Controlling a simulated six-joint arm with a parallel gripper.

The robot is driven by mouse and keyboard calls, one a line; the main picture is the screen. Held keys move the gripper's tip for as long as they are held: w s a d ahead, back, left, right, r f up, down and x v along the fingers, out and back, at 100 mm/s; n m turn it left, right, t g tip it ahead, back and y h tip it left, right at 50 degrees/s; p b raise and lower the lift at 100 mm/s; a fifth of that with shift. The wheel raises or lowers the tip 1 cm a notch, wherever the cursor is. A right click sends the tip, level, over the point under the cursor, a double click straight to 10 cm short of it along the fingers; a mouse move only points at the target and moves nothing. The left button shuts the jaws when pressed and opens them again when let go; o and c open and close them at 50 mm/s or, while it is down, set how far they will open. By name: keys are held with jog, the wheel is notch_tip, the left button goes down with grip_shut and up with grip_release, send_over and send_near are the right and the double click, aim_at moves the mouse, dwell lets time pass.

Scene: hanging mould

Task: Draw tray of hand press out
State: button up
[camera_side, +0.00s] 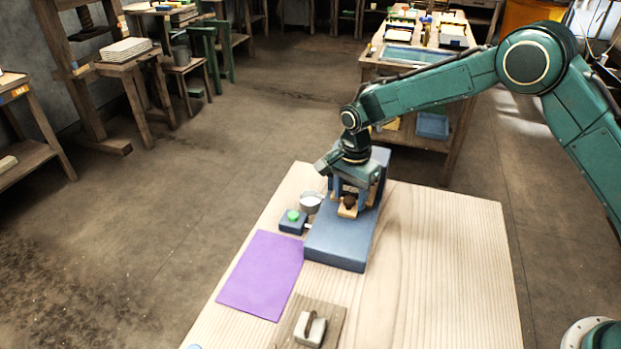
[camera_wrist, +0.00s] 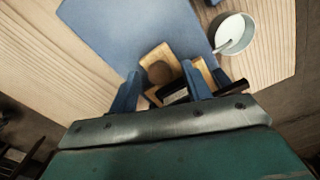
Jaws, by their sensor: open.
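The hand press (camera_side: 338,245) is a blue-grey body with a long low bed and a taller back, standing on the pale wooden table. It also shows in the wrist view (camera_wrist: 150,25). A light wooden piece with a round brown knob (camera_side: 349,202), seemingly the tray, sits at the press under my gripper. In the wrist view the knob (camera_wrist: 159,72) lies between my two blue fingers. My gripper (camera_side: 354,196) points down and is open, with a gap on each side of the knob. A dark bar crosses near the fingers in the wrist view. The tray's rear part is hidden.
A small blue box with a green button (camera_side: 292,220) and a pale cup (camera_side: 311,202) stand left of the press. A purple sheet (camera_side: 262,274) lies front left. A wooden board with a handled block (camera_side: 311,328) is at the front. The table's right side is clear.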

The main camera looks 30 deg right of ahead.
grip_shut()
jog(key=s+a, duration=0.9)
jog(key=shift+a, duration=0.15)
jog(key=shift+r, duration=0.1)
grip_release()
jog(key=shift+r, duration=0.1)
notch_tip(320, 180, up, 14)
jog(key=shift+f, duration=0.2)
dwell(0.6)
